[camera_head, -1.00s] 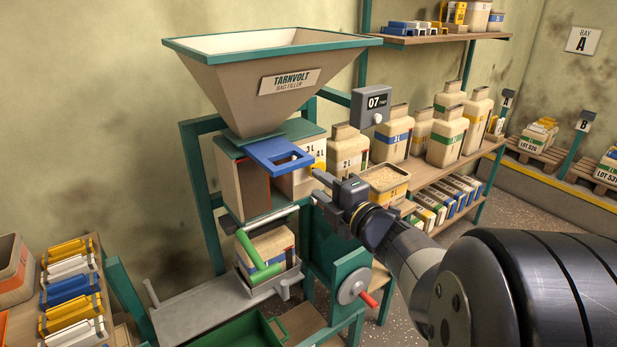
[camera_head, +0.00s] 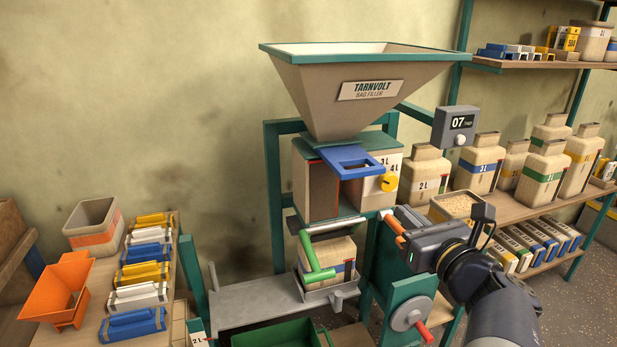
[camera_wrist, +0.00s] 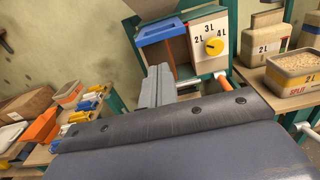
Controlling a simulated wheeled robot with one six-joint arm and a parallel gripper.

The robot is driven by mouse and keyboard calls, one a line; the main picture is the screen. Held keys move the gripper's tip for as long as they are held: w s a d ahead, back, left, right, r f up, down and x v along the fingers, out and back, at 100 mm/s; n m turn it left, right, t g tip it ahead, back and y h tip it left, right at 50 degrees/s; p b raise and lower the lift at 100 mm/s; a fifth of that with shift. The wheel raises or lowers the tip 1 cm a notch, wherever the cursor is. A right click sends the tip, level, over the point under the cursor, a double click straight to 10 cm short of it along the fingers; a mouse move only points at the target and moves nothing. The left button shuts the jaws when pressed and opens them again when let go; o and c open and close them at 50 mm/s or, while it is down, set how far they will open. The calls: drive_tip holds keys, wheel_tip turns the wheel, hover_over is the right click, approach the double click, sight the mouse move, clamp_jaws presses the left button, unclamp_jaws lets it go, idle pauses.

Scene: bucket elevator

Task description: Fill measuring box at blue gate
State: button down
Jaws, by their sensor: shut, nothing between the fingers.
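The measuring box (camera_head: 322,185) is a beige and brown box under the TARNVOLT hopper (camera_head: 350,95). The blue gate (camera_head: 352,160) is a blue frame sticking out between hopper and box; it also shows in the wrist view (camera_wrist: 159,31). A yellow dial (camera_head: 389,182) marked 2L, 3L and 4L is on the box's front; in the wrist view the dial (camera_wrist: 214,46) is right of the gate. My gripper (camera_head: 408,225) is shut and empty, below and right of the dial. Its grey fingers (camera_wrist: 160,84) show together in the wrist view, apart from the gate. The box's inside is mostly hidden.
An orange handle (camera_head: 392,224) is close beside my gripper. A grain-filled container (camera_head: 455,206) stands on the right shelf. A red-handled wheel (camera_head: 412,314) is below my gripper.

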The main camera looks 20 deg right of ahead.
sight(364, 173)
drive_tip(key=w, duration=0.4)
drive_tip(key=w+p, duration=0.1)
drive_tip(key=w, duration=0.4)
drive_tip(key=w+p, duration=0.1)
drive_tip(key=w, duration=0.4)
drive_tip(key=shift+a, duration=0.25)
drive_tip(key=shift+w+f+b, duration=0.15)
drive_tip(key=shift+w+b, duration=0.1)
drive_tip(key=shift+b, duration=0.2)
drive_tip(key=w+b, duration=0.4)
drive_tip(key=shift+w+a, duration=0.1)
drive_tip(key=shift+w, duration=0.3)
drive_tip(key=shift+r, duration=0.3)
drive_tip(key=shift+s, duration=0.1)
